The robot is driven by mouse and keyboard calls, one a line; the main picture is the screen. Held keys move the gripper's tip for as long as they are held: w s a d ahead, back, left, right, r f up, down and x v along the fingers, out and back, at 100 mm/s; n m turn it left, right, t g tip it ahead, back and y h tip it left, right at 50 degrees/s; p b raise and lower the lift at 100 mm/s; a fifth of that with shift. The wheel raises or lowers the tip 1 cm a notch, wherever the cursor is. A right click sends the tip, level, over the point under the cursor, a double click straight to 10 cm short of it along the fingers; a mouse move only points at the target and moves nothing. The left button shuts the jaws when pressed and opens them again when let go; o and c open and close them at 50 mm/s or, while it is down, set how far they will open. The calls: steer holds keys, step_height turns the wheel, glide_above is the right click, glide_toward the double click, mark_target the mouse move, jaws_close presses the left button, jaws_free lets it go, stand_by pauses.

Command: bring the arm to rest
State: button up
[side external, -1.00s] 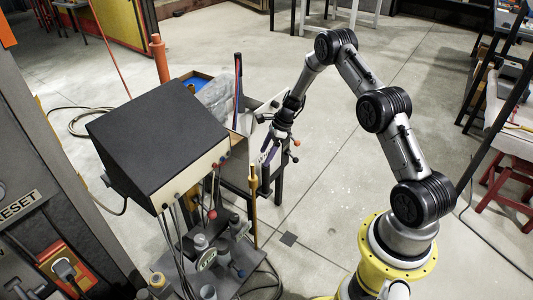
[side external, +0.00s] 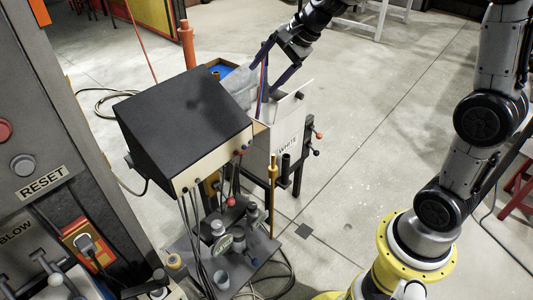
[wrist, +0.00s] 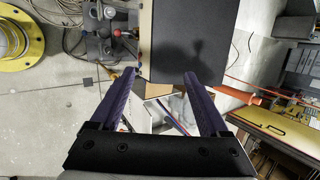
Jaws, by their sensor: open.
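My gripper (side external: 266,76) is raised at the top of the side view, over the white bin marked WHITE (side external: 290,143). Its two dark purple fingers are spread apart with nothing between them. The wrist view shows the same open gripper (wrist: 158,75) looking down. Past its fingertips are a dark box top and, between the fingers, the bin's opening with thin coloured rods. Whether a finger touches a rod or the bin cannot be told.
A black-topped control box (side external: 185,118) on a stand with cables and knobs is left of the bin. An orange post (side external: 187,45) rises behind it. A grey RESET panel (side external: 45,183) fills the left edge. The floor right of the bin is open.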

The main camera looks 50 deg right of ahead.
steer(key=s+a+r+n, duration=0.3)
steer(key=s+n, duration=0.1)
steer(key=s, duration=0.5)
steer(key=s+a+r+n, duration=0.3)
steer(key=s+n, duration=0.1)
steer(key=s, duration=0.4)
steer(key=s+d+f+n+h, duration=0.1)
steer(key=s+f+n, duration=0.2)
steer(key=s, duration=0.3)
steer(key=s+d+f+n+g+h, duration=0.1)
steer(key=s+d+f+n, duration=0.1)
steer(key=s+f+n, duration=0.2)
steer(key=s+n, duration=0.2)
steer(key=shift+n, duration=0.3)
steer(key=shift+c, duration=0.5)
stand_by(0.6)
